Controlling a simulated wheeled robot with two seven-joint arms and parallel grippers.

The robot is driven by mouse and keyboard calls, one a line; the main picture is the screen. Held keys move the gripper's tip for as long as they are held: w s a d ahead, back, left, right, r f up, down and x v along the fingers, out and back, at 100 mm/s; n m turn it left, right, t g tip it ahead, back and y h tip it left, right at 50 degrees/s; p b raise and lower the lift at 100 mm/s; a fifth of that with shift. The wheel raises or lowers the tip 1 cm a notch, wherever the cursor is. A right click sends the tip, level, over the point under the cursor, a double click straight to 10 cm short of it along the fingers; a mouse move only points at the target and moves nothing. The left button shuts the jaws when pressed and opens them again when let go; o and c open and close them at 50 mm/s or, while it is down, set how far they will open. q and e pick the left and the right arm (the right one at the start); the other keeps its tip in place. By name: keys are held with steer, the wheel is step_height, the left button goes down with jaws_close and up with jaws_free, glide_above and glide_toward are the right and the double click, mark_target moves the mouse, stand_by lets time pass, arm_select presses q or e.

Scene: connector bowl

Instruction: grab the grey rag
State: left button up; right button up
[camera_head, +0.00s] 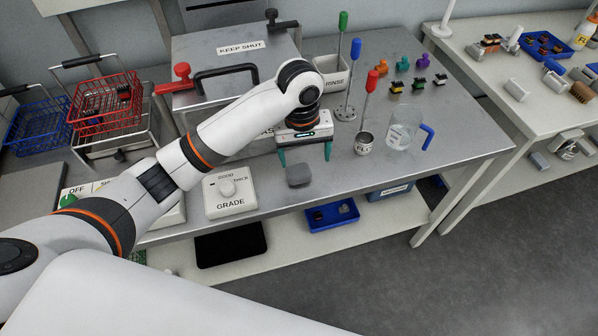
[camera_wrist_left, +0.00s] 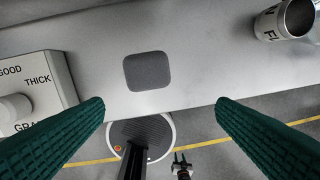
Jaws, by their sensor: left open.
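The grey rag (camera_head: 298,175) is a small, folded-looking square with rounded corners. It lies flat on the metal bench near its front edge, and shows whole in the left wrist view (camera_wrist_left: 148,71). My left gripper (camera_head: 305,160), with green fingers, points down just above and behind the rag in the head view. It is open and empty, and apart from the rag. In the left wrist view the rag shows between and beyond the two fingers. What may be my right gripper (camera_wrist_left: 181,164) shows tiny at the bottom of the left wrist view.
A white GRADE box (camera_head: 230,194) with a knob stands left of the rag. The KEEP SHUT metal box (camera_head: 222,60) is behind. The bench around the rag is clear.

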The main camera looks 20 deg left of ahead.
arm_select(q)
step_height(320, 180, up, 3)
steer(key=w+a+n, duration=0.2)
glide_above(299, 169)
steer(key=shift+y, duration=0.4)
steer(key=f, duration=0.6)
steer(key=shift+w+f, duration=0.15)
steer(key=shift+w, duration=0.1)
steer(key=shift+s+f+p, duration=0.2)
steer(key=shift+f+p, duration=0.15)
steer(key=shift+f, duration=1.05)
steer(key=shift+s+f+p, duration=0.15)
steer(key=shift+f+p, duration=0.15)
steer(key=shift+f, duration=1.05)
steer(key=shift+c, duration=0.3)
steer(key=c, duration=1)
steer(key=shift+r, duration=0.1)
